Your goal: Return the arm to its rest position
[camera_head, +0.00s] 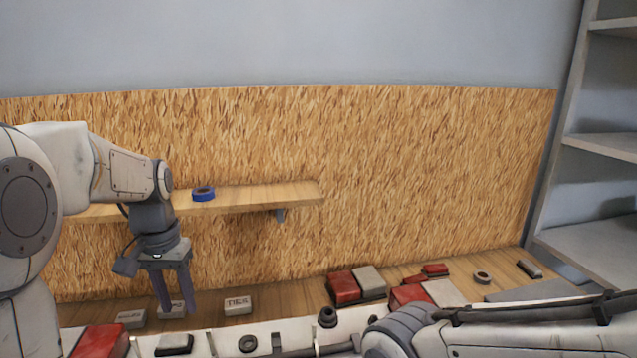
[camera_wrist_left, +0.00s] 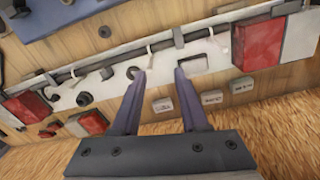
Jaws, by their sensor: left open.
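My left arm comes in from the left in the head view, and its gripper (camera_head: 178,296) points down over the bench near the small labelled boxes. The same gripper (camera_wrist_left: 160,74) shows in the left wrist view with its fingers apart and nothing between them. My right arm (camera_head: 500,335) lies low across the bottom right of the head view. The right gripper cannot be made out.
A wooden shelf (camera_head: 260,197) carries a blue tape roll (camera_head: 203,193) beside my left arm. Labelled boxes (camera_head: 238,305), red and grey blocks (camera_head: 344,288) and a white rail (camera_head: 290,331) crowd the bench. Grey shelving (camera_head: 600,146) stands at right.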

